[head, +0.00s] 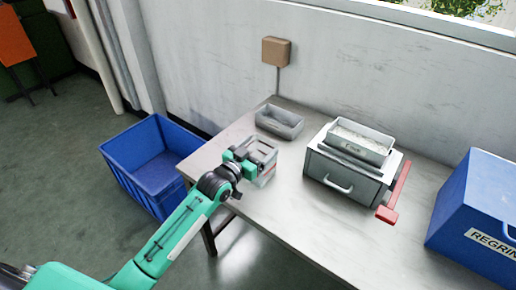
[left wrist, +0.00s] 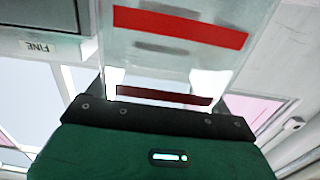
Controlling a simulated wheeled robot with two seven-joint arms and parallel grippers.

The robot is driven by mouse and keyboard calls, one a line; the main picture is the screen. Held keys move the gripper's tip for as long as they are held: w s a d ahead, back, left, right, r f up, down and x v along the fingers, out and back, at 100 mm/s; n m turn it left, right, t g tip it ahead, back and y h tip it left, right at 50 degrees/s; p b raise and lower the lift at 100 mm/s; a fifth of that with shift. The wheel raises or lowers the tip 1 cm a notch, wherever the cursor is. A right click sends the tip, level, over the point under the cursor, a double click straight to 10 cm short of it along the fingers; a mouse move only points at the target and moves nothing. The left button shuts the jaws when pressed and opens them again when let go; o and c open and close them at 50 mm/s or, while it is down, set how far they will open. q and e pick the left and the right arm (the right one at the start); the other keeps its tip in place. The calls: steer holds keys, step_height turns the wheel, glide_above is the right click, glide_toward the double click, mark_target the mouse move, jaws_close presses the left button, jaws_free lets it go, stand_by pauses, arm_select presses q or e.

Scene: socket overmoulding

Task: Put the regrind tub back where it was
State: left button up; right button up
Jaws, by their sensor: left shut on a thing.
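A clear tub with a red band (head: 266,173) is at the left end of the steel table, and my left gripper (head: 258,157) is shut on it. In the left wrist view the clear tub (left wrist: 150,45) fills the top middle, with its red band across it, between the fingers of the gripper (left wrist: 165,85). I cannot tell whether the tub touches the table. A blue box (head: 478,220) with a label starting "REGRIN" stands at the table's right end, cut off by the frame. My right gripper is not in view.
A grey metal box with a handle (head: 335,187) carries a pale labelled tray (head: 358,150); a red lever (head: 394,195) sticks out at its right. An empty grey tray (head: 279,122) is at the back. A blue crate (head: 150,190) stands on the floor. The front table is clear.

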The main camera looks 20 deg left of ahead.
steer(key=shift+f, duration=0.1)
arm_select(q)
steer(key=o, duration=1.4)
steer(key=shift+f, duration=0.1)
steer(key=shift+o, duration=0.2)
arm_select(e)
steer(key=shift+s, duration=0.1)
arm_select(q)
steer(key=shift+r, duration=0.2)
steer(key=v, duration=1.2)
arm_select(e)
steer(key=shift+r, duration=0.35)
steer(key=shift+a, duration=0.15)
